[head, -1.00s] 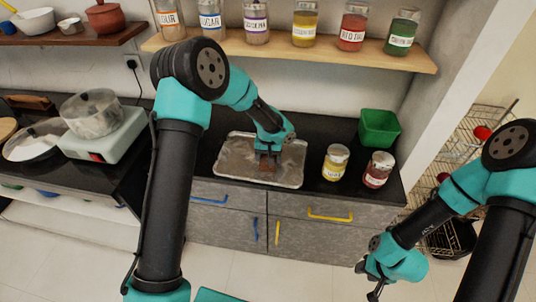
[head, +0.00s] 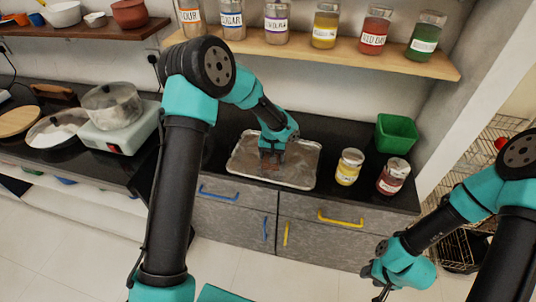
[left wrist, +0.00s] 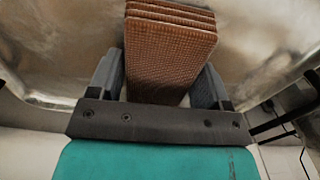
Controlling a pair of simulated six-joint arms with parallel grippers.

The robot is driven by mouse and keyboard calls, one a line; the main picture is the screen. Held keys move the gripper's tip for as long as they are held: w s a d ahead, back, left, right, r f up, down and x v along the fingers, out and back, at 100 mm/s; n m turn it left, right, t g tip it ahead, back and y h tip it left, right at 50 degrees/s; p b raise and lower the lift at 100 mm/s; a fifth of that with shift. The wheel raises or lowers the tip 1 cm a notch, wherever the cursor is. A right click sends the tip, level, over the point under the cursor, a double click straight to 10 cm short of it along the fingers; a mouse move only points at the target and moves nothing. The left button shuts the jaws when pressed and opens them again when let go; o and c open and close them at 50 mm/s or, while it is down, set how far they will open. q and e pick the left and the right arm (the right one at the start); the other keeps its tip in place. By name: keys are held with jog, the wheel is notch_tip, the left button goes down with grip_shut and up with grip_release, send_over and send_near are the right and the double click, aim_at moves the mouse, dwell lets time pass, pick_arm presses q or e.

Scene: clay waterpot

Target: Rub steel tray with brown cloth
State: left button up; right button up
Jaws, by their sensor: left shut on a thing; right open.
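The steel tray (head: 300,170) lies flat on the black counter. It also fills the upper part of the left wrist view (left wrist: 60,50). My left gripper (head: 270,165) is over the left-middle part of the tray, pointing down. It is shut on the folded brown cloth (left wrist: 168,50), which sits between the fingers in the left wrist view. The cloth is at the tray's surface; exact contact is hard to tell. In the head view the cloth is small and mostly hidden by the gripper. My right gripper (head: 380,290) is open and empty, low at the right, away from the counter.
A yellow-filled jar (head: 348,168) and a red-filled jar (head: 392,178) stand just right of the tray. A green bin (head: 396,132) is behind them. A shelf (head: 300,45) with several jars hangs above. A stove with a pot (head: 110,105) is at the left.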

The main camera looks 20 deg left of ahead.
pick_arm(q)
jog(key=shift+w+d, duration=0.1)
jog(key=shift+d, duration=1.9)
jog(key=shift+d+r, duration=0.2)
jog(key=shift+r, duration=0.4)
jog(key=shift+d+r, duration=0.15)
jog(key=shift+r, duration=3.35)
